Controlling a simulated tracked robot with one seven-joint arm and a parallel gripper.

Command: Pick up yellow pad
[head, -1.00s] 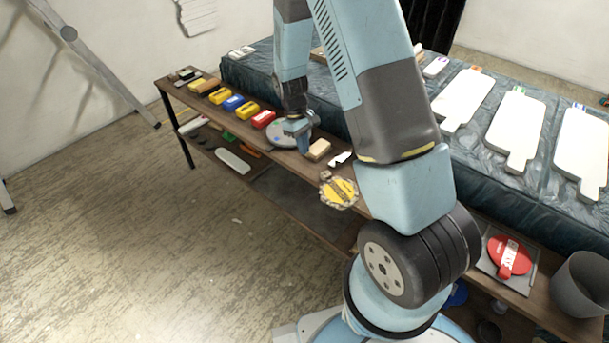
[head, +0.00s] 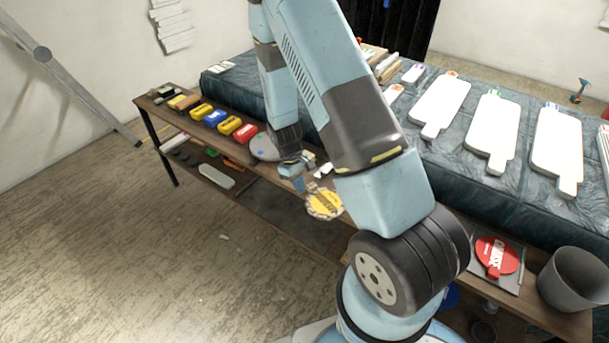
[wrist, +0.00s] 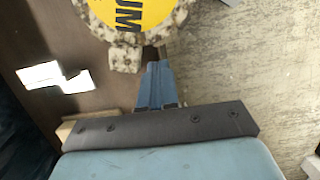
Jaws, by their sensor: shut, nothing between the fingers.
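The yellow pad (head: 325,203) is a round yellow disc with dark lettering and a mottled, speckled rim. It lies at the front edge of the wooden shelf in the head view. In the wrist view the yellow pad (wrist: 135,12) is cut off by the top edge, and a speckled tab points down toward my fingers. My gripper (head: 298,184) is just left of the pad in the head view. In the wrist view my gripper (wrist: 154,68) has its blue fingers together, empty, with the tips close to the tab. I cannot tell whether they touch it.
White scraps (head: 323,170) lie behind the pad. A grey disc (head: 264,147) and red, yellow and blue blocks (head: 215,118) line the shelf to the left. A red round pad (head: 497,254) and a grey bucket (head: 575,280) stand right. White boards lie on the covered table (head: 465,160).

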